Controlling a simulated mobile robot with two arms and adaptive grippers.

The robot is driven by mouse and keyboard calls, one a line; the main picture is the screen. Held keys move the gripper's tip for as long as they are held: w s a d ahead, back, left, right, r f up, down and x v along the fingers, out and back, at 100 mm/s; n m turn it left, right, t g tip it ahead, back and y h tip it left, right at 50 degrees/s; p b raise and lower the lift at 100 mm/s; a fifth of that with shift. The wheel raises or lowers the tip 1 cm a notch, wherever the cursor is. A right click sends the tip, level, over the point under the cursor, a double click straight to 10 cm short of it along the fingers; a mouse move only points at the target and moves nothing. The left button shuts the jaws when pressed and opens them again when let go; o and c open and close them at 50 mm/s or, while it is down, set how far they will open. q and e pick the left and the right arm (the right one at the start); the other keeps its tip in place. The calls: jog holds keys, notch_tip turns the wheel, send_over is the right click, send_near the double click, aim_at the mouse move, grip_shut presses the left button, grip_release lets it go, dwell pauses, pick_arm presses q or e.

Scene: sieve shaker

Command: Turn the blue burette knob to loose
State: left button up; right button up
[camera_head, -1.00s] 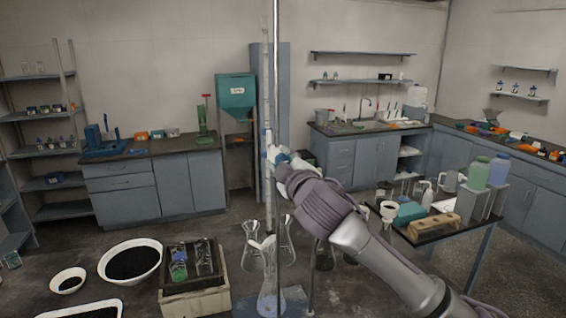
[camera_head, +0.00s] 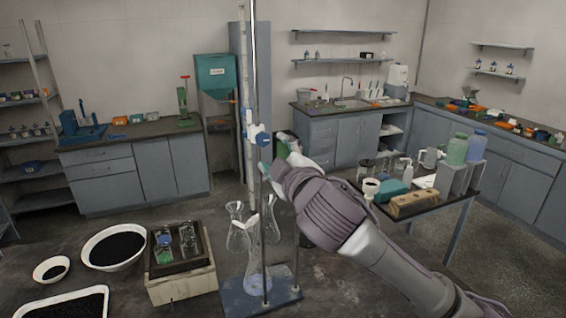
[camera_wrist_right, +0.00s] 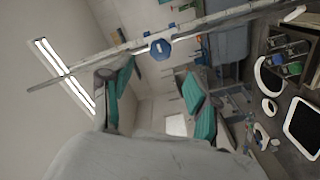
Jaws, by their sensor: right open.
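A clear burette (camera_head: 244,80) stands upright by a metal rod in the head view. A blue knob (camera_head: 263,139) shows at mid height beside the rod. In the wrist view the blue knob (camera_wrist_right: 160,49) lies against the pale tube, ahead of the fingers and between their directions. My right gripper (camera_head: 273,160) is open, just below and to the right of the knob in the head view. Its teal-padded fingers (camera_wrist_right: 160,78) are apart with nothing between them, and the knob looks clear of them. My left gripper is not in view.
A box with bottles (camera_head: 182,285) and bowls of dark grains (camera_head: 113,248) stand to the left. A side table (camera_head: 440,212) with bottles is at the right.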

jog(key=v, duration=0.3)
jog(key=shift+s+d, duration=0.1)
jog(key=shift+s, duration=0.25)
jog(key=shift+f, duration=0.15)
